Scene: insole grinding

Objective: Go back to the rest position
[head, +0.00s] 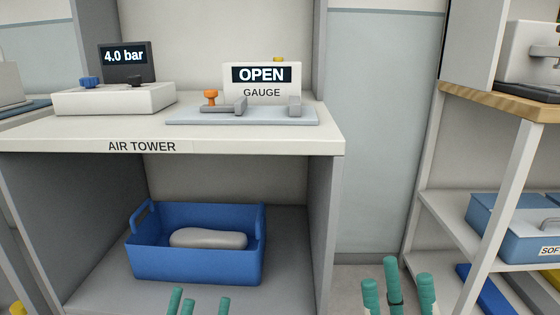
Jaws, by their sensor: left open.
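The teal fingertips of my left gripper (198,303) show at the bottom edge, below and in front of the blue bin. They are spread apart with nothing visible between them. The teal fingertips of my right gripper (398,290) show at the bottom, to the right of the air tower. They also stand apart, and I see nothing held between them. The lower parts of both grippers and both arms are out of frame.
The air tower (230,143) bears a 4.0 bar display (124,57) and a gauge reading OPEN (262,78). A blue bin (190,262) below holds a grey insole-like piece (208,238). A shelf rack (510,150) with a blue box (500,228) stands right.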

